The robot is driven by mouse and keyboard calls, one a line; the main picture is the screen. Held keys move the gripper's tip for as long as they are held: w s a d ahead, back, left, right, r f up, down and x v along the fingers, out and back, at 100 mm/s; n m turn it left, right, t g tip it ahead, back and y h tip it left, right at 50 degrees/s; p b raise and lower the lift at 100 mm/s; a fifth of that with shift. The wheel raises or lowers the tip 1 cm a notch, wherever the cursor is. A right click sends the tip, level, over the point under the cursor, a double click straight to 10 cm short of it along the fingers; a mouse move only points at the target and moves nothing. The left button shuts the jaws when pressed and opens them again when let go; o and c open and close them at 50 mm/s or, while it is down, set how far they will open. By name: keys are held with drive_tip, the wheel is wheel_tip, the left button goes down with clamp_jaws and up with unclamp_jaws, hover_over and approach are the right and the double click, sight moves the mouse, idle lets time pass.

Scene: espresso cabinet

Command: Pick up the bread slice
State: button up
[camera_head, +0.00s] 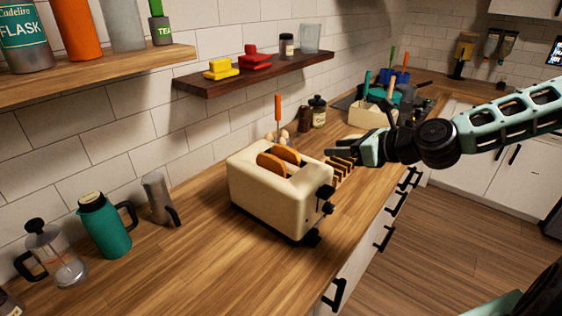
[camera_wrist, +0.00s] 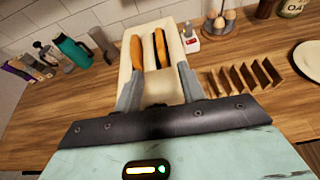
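Two brown bread slices stand upright in the slots of a cream toaster (camera_head: 262,194), their tops sticking out. In the head view the near slice (camera_head: 271,166) and the far slice (camera_head: 286,154) show side by side. In the wrist view the left slice (camera_wrist: 136,52) and right slice (camera_wrist: 160,48) lie ahead, within the toaster (camera_wrist: 150,26). My gripper (camera_head: 331,153) is to the right of the toaster in the head view, apart from the slices. In the wrist view my gripper (camera_wrist: 160,68) has its fingers spread with nothing held. The slices' lower parts are hidden in the slots.
A slatted wooden rack (camera_head: 343,166) stands beside the toaster, under my gripper. Eggs in a holder (camera_wrist: 213,25) and a white plate (camera_wrist: 309,59) are to the right. A teal jug (camera_head: 102,226) and French press (camera_head: 58,258) stand left. A dark shelf (camera_head: 258,76) overhangs behind.

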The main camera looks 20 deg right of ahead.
drive_tip(key=p, duration=0.3)
approach(289, 149)
drive_tip(key=x, duration=0.5)
drive_tip(key=shift+w+f, duration=0.2)
drive_tip(key=shift+w, duration=0.05)
drive_tip(key=shift+w+a+p, duration=0.3)
drive_tip(key=shift+w+p, duration=0.05)
drive_tip(key=shift+p, duration=0.1)
drive_tip(key=p+x, duration=0.2)
drive_tip(key=x, duration=0.1)
drive_tip(key=shift+w+a, duration=0.15)
drive_tip(key=shift+a, duration=0.05)
drive_tip(key=shift+w+a+f, duration=0.2)
drive_tip(key=shift+w+f, duration=0.1)
drive_tip(key=shift+w, duration=0.1)
clamp_jaws()
